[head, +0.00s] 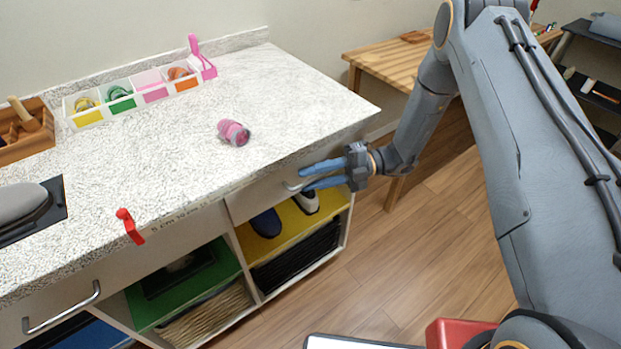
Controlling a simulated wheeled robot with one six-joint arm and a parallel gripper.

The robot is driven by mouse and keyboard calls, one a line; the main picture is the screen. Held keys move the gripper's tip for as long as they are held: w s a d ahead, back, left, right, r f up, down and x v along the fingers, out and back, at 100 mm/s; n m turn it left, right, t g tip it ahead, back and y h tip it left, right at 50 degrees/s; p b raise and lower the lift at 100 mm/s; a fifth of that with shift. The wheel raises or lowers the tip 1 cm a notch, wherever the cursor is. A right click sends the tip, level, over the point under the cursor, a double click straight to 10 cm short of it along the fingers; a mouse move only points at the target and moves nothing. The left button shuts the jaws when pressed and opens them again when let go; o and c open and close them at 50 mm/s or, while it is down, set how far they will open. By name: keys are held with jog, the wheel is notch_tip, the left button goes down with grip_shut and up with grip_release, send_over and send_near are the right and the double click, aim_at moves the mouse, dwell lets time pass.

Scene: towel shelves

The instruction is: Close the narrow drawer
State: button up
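The narrow drawer (262,195) is at the right end of the counter's front, just under the worktop. Its front looks roughly flush with the cabinet; I cannot tell whether a small gap is left. Its metal handle (292,187) shows at the fingertips of my gripper (303,180). The two blue fingers are spread apart and point left at the handle, one above the other. I cannot tell whether they touch it. The right part of the drawer front is partly hidden behind the fingers and wrist.
Below the drawer is an open shelf with a yellow mat (285,228) and shoes. A wider drawer with a long handle (62,308) is at the lower left. A red clip-like object (130,227) sits at the counter edge. A pink roll (233,132) lies on the worktop. Wooden floor (420,245) is clear.

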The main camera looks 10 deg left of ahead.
jog(key=b+v, duration=0.2)
jog(key=v, duration=0.5)
jog(key=shift+w+d, duration=0.1)
jog(key=shift+d, duration=0.1)
jog(key=s+d+r+n+t+h, duration=0.3)
jog(key=s+d+r+n+h, duration=0.2)
jog(key=d+n, duration=0.5)
jog(key=s+d+r+n+t+h, duration=0.4)
jog(key=s+d+n+h, duration=0.6)
jog(key=n, duration=1.3)
jog(key=shift+s+d+r+n+h, duration=0.3)
jog(key=shift+s+d+r, duration=0.05)
jog(key=shift+s+r, duration=0.85)
